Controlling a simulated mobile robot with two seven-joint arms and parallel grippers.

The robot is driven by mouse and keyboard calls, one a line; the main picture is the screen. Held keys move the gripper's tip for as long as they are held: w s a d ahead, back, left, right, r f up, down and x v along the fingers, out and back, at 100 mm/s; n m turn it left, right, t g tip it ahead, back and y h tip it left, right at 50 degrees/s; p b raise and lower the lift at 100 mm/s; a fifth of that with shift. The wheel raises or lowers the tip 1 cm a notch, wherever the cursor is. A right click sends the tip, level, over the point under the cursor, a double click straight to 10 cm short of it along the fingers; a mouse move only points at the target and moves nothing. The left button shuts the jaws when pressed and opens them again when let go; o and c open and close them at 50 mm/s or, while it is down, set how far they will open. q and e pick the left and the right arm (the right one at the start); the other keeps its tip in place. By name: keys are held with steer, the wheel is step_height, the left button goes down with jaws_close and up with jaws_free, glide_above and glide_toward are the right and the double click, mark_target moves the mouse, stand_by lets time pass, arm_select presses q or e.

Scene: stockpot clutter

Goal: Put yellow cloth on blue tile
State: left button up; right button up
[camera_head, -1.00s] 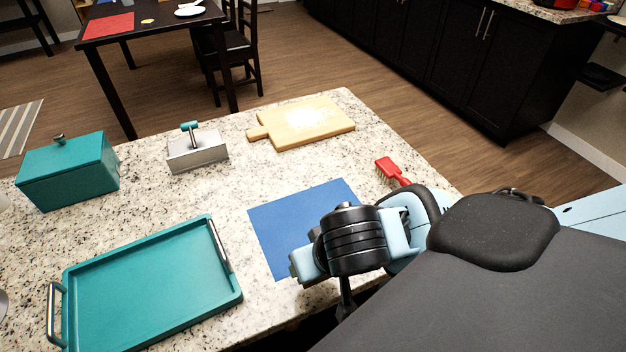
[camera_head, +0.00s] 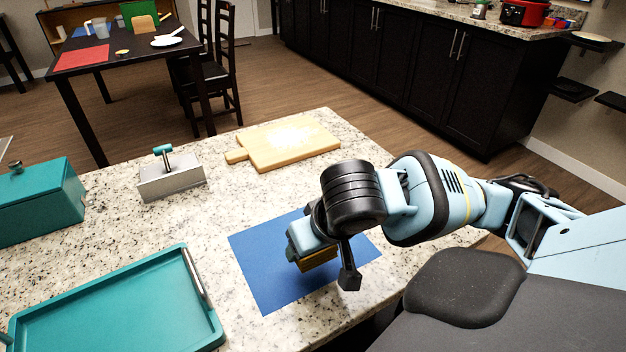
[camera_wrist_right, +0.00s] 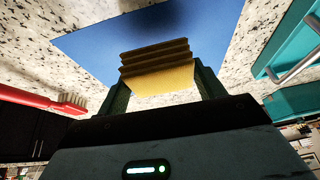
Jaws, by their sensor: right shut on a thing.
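A folded yellow cloth (camera_head: 318,260) is held in my right gripper (camera_head: 316,254), just over the blue tile (camera_head: 262,268). In the right wrist view the cloth (camera_wrist_right: 157,72) shows as stacked folds between the two dark fingers of the gripper (camera_wrist_right: 160,84). The blue tile (camera_wrist_right: 100,45) lies behind and beneath the cloth there. The tile is flat on the speckled counter, partly hidden by my right wrist. I cannot tell whether the cloth touches the tile. My left gripper is not in view.
A teal tray (camera_head: 120,310) with metal handles stands left of the tile. A teal box (camera_head: 40,205), a grey block with a teal-topped handle (camera_head: 172,182) and a wooden board (camera_head: 290,143) are farther back. A red brush (camera_wrist_right: 45,100) lies near the tile.

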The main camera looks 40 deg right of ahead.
steer(key=w+d, duration=0.5)
steer(key=shift+f+b, duration=0.3)
steer(key=shift+b, duration=0.05)
steer(key=shift+f+b, duration=0.55)
steer(key=shift+f, duration=1.25)
steer(key=o, duration=0.9)
